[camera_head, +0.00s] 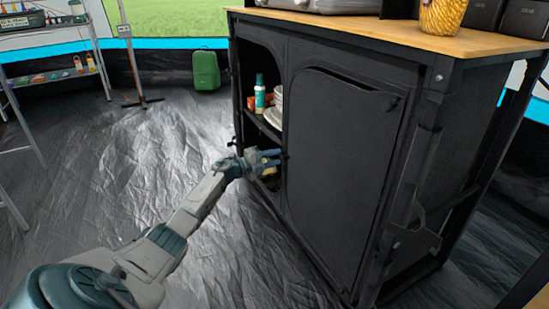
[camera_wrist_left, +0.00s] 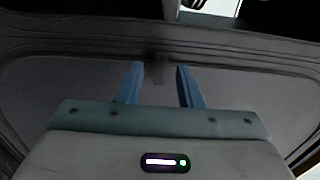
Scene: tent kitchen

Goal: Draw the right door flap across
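The right door flap (camera_head: 345,165) is a dark fabric panel on the front of the black cabinet. It covers most of the right compartment, with a dark gap along its upper edge. My left gripper (camera_head: 275,160) is at the flap's left edge, in front of the open left compartment. In the left wrist view its two blue fingers (camera_wrist_left: 157,72) stand apart, with a dark panel behind them. A small dark strip shows between the fingers; I cannot tell whether they touch it. My right gripper is in neither view.
The open left compartment holds a teal bottle (camera_head: 260,94) and stacked pale dishes (camera_head: 278,97) on a shelf. The wooden cabinet top (camera_head: 380,36) carries a yellow patterned pot (camera_head: 442,17). A green case (camera_head: 206,70) stands behind.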

